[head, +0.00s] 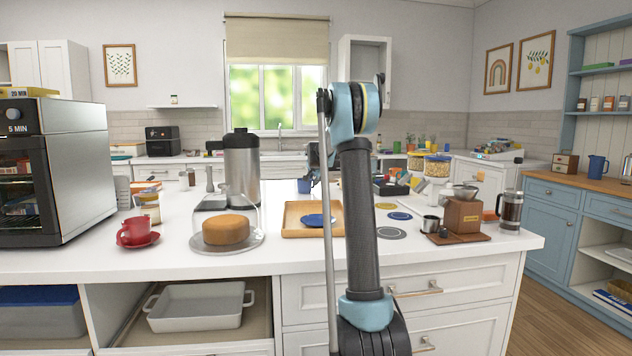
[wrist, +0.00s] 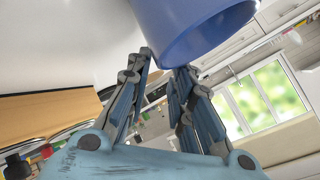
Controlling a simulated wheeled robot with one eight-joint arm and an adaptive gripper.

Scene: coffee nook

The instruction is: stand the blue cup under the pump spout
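The blue cup (head: 304,185) shows small in the head view, just behind the wooden tray and below my gripper (head: 314,157). In the wrist view the blue cup (wrist: 195,25) fills the top middle, its open rim toward the lower right. My gripper (wrist: 166,62) has its fingertips drawn together at the cup's near rim, one on each side of the wall as far as I can tell; the tips are partly hidden. The pump flask (head: 243,165) is a tall steel cylinder with a black top. Its spout (head: 214,145) juts left, with the cup away to its right.
A glass-domed cake (head: 226,230) stands in front of the flask. The wooden tray (head: 290,231) holds a blue disc (head: 318,220). A red cup (head: 135,230) and toaster oven (head: 75,175) stand left. A grinder (head: 462,215) and French press (head: 510,210) stand right.

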